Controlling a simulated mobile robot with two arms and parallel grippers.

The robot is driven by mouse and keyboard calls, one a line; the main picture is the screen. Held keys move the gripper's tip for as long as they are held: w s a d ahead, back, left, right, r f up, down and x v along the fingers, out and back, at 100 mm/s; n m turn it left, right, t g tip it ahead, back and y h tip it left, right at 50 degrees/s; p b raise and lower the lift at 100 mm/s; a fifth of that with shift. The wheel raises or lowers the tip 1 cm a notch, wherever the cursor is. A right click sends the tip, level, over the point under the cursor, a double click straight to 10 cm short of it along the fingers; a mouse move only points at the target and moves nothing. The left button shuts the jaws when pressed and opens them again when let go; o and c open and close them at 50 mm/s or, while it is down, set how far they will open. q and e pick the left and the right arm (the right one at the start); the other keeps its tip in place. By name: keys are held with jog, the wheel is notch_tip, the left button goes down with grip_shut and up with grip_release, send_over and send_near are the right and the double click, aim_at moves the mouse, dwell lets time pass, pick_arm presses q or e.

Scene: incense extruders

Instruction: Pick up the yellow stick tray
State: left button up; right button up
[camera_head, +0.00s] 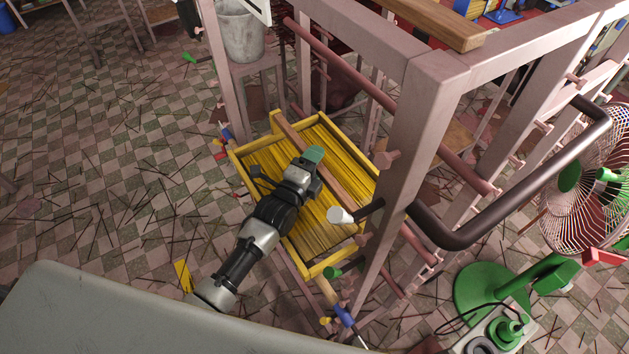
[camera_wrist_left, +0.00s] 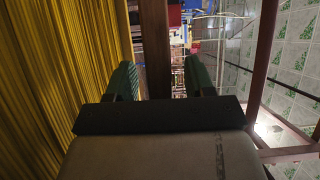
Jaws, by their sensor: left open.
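The yellow stick tray (camera_head: 329,264) is a shallow yellow frame filled with thin yellow sticks, resting tilted in the picture beside the pinkish metal frame. A brown wooden bar (camera_head: 290,131) runs lengthwise across it. My left gripper (camera_head: 314,155) is open over the tray, close to the bar, and hides some of the sticks. In the left wrist view the bar (camera_wrist_left: 157,45) appears between the two green fingers (camera_wrist_left: 160,78), with a visible gap on each side. The yellow sticks (camera_wrist_left: 60,60) fill the left of that view. Contact cannot be told. My right gripper is not in view.
The metal frame (camera_head: 405,150) with a dark curved handle (camera_head: 480,238) stands close on the tray's right. A grey bucket (camera_head: 239,32) is behind, a green-based fan (camera_head: 585,190) at right. The checkered floor (camera_head: 120,150) at left is open, strewn with thin dark sticks.

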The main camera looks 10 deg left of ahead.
pick_arm(q)
grip_shut()
jog(key=shift+r, duration=0.1)
